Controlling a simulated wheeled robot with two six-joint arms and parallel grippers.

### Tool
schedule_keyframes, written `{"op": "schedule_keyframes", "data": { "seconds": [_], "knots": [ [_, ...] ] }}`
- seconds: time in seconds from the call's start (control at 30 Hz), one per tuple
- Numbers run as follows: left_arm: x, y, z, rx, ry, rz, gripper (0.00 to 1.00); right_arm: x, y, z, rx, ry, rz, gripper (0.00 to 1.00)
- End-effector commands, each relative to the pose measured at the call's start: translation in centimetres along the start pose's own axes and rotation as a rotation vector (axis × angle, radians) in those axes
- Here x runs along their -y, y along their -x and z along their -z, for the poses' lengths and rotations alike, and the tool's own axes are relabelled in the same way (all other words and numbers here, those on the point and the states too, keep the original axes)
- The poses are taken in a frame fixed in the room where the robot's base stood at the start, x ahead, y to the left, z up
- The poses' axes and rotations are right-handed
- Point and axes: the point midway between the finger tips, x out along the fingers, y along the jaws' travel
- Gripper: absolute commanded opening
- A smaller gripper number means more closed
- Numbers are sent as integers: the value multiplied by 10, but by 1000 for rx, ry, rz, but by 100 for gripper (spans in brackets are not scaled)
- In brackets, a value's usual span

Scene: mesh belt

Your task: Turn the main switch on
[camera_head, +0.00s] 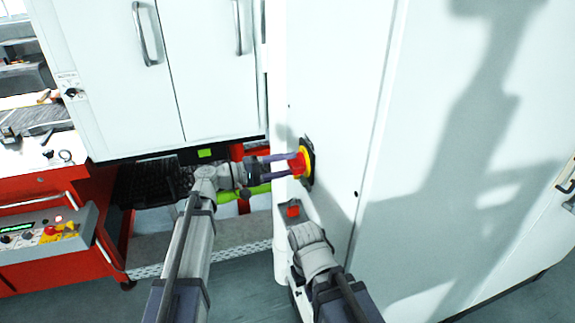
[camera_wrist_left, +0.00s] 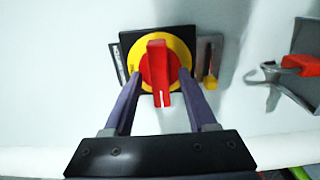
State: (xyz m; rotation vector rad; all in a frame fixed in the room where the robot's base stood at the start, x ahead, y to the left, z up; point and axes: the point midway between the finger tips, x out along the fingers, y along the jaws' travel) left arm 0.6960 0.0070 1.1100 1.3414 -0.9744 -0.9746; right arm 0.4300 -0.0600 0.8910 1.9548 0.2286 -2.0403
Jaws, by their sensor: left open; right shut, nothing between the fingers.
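The main switch is a red handle (camera_wrist_left: 158,72) on a yellow disc (camera_wrist_left: 175,48) with a black square plate, set in a white cabinet door. In the left wrist view the handle stands upright, with a white mark at its lower end. The small lettering on the disc is unreadable. In the head view the switch (camera_head: 299,163) is seen edge-on. My left gripper (camera_head: 297,158) is open, its purple fingers on either side of the handle; contact cannot be told. My right gripper (camera_head: 306,238) is shut below the switch, its fingers mostly hidden.
A grey bracket with a red piece (camera_head: 293,211) sits below the switch, close to my right arm; it also shows at the right of the left wrist view (camera_wrist_left: 300,66). A red-and-grey control box (camera_head: 45,237) stands at left. The white cabinet door (camera_head: 440,150) is flat and clear at right.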

Motion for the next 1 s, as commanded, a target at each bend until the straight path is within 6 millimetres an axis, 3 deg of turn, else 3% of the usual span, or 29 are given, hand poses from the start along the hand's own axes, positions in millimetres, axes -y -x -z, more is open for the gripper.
{"op": "schedule_keyframes", "data": {
  "seconds": [0.33, 0.83, 1.0],
  "knots": [
    [0, -4, 0, 0, 0, 0, 57, 0, 0, 0, 0, 0, 0, 0],
    [0, -4, 0, 0, 0, 1, 2, 0, 0, 0, 0, 0, 0, 0],
    [0, -4, 0, 0, 0, 1, 0, 0, 0, 0, 0, 0, 0, 0]
  ]
}}
